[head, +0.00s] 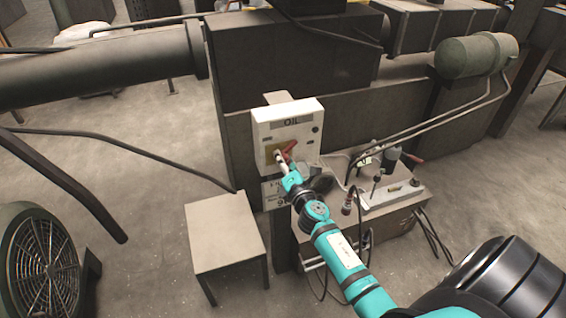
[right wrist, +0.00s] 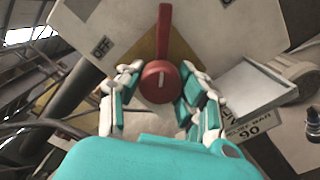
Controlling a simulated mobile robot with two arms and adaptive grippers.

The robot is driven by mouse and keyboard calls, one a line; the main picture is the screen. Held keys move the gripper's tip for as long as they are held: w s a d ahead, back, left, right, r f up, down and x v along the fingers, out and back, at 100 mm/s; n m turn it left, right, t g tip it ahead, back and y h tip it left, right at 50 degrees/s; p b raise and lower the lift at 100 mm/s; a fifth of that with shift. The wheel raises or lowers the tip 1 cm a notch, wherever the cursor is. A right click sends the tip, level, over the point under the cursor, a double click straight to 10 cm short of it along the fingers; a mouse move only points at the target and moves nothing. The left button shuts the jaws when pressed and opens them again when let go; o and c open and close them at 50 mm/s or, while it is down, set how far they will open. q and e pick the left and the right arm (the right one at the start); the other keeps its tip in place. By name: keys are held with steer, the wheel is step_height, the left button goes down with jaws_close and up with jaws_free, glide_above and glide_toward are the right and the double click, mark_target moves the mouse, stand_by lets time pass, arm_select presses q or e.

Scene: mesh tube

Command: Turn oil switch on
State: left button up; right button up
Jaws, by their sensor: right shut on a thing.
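The white oil switch box (head: 310,142), marked OIL, stands upright against the dark machine in the middle of the head view. Its red switch (head: 288,149) sits on a yellow plate. In the right wrist view the red switch (right wrist: 162,84) has its handle pointing up the picture, with an OFF label (right wrist: 101,46) to the left of it. My right gripper (head: 283,162) reaches the front of the box. Its fingers are closed around the switch's round hub, one on each side. My left gripper is not in view.
A small beige table (head: 222,235) stands left of the box. A bench (head: 410,205) with hoses and fittings stands to the right. A large fan (head: 42,258) is at lower left. Open floor lies between the fan and the table.

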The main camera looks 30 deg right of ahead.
steer(key=m, duration=0.4)
steer(key=shift+m, duration=2.3)
steer(key=o, duration=1.2)
steer(key=v, duration=1.2)
